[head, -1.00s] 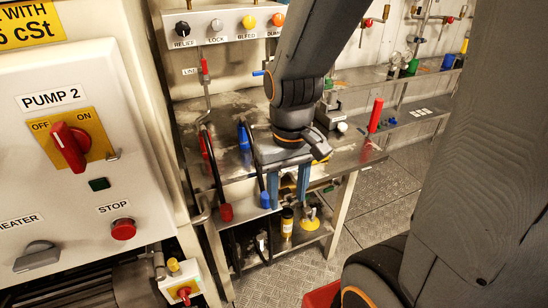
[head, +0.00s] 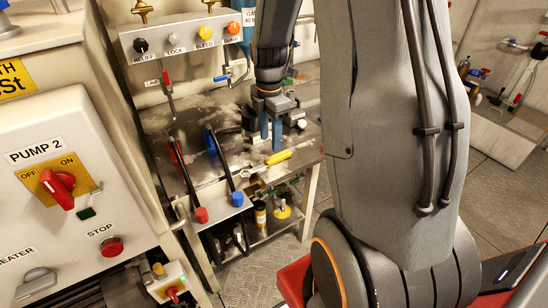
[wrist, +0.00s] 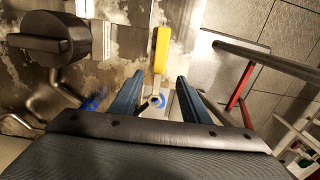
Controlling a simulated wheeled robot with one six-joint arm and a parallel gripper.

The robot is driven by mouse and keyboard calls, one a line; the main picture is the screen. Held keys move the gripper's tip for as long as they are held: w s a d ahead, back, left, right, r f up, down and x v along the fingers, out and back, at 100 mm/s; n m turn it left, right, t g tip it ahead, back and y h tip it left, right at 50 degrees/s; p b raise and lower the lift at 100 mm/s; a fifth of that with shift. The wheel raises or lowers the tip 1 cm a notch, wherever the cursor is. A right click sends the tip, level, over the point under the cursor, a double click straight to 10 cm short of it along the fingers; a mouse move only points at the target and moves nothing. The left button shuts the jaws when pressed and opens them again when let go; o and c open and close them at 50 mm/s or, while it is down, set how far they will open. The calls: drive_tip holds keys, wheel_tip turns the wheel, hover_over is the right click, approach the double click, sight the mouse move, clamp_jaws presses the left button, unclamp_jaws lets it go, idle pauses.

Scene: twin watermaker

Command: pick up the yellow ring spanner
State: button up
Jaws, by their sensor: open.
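The yellow ring spanner (head: 279,157) lies on the steel bench near its front edge, its yellow handle pointing right and its grey end to the left. In the wrist view its yellow handle (wrist: 161,48) runs away from me, just beyond and between the fingertips. A grey shaft and a small round end with blue around it show closer in. My gripper (head: 270,133) points down with its blue fingers apart, just behind the spanner in the head view. It also shows in the wrist view (wrist: 161,82), open, with nothing gripped.
The valve panel (head: 190,40) is behind. A lower shelf holds a yellow-capped bottle (head: 260,213). The pump box (head: 62,190) stands at left.

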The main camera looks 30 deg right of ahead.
sight(273, 158)
drive_tip(key=shift+w+d+f+p, duration=0.15)
drive_tip(key=shift+f+p, duration=0.25)
drive_tip(key=shift+f, duration=0.9)
drive_tip(key=shift+s+d+f+p, duration=0.1)
drive_tip(key=shift+d+f+p, duration=0.2)
drive_tip(key=shift+f, duration=1)
drive_tip(key=shift+w+d+f+p, duration=0.1)
drive_tip(key=shift+f+p, duration=0.35)
drive_tip(key=shift+f, duration=0.85)
clamp_jaws()
